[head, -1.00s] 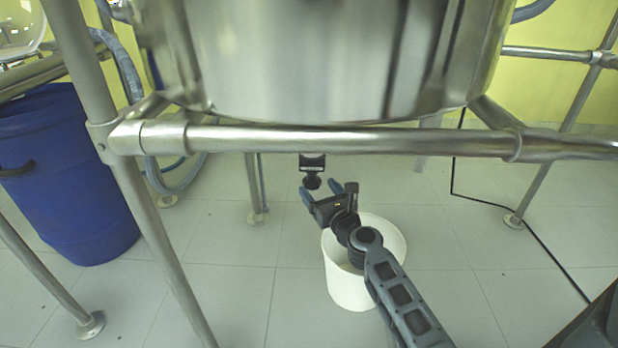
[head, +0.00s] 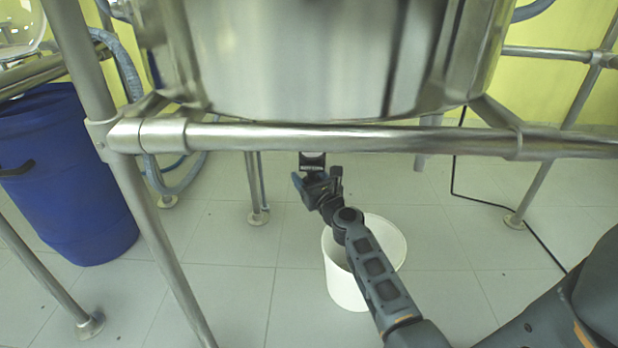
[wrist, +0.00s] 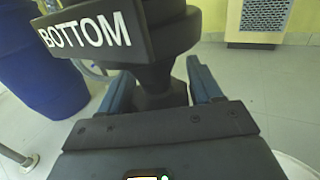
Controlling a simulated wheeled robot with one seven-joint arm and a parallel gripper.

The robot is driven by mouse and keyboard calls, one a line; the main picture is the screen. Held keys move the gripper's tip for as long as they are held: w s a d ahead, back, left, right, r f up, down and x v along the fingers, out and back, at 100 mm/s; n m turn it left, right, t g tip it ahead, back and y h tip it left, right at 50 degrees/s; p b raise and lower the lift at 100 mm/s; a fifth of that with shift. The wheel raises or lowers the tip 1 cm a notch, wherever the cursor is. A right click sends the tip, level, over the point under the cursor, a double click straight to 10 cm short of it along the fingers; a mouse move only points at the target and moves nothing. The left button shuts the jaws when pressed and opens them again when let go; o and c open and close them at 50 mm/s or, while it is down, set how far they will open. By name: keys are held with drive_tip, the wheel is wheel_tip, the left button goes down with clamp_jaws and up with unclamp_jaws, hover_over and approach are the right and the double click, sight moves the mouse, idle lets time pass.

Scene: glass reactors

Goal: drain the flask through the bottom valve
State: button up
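The black bottom valve (head: 312,162) hangs below the frame's front rail. In the wrist view, its block is labelled "BOTTOM" (wrist: 85,33) and a dark knob (wrist: 160,85) narrows below it. My gripper (head: 318,178) is just under the valve. In the wrist view, my gripper's (wrist: 165,90) two blue fingers stand apart on either side of the knob, with visible gaps, so it looks open. Whether a finger touches the knob farther out is hidden.
A white bucket (head: 346,292) stands on the floor beneath my arm. A horizontal steel rail (head: 400,139) crosses above the gripper, with slanted legs (head: 165,255) at left. A blue barrel (head: 65,190) is at left. Open tiled floor lies around the bucket.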

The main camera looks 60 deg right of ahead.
drive_tip(key=c, duration=0.7)
drive_tip(key=shift+o, duration=0.2)
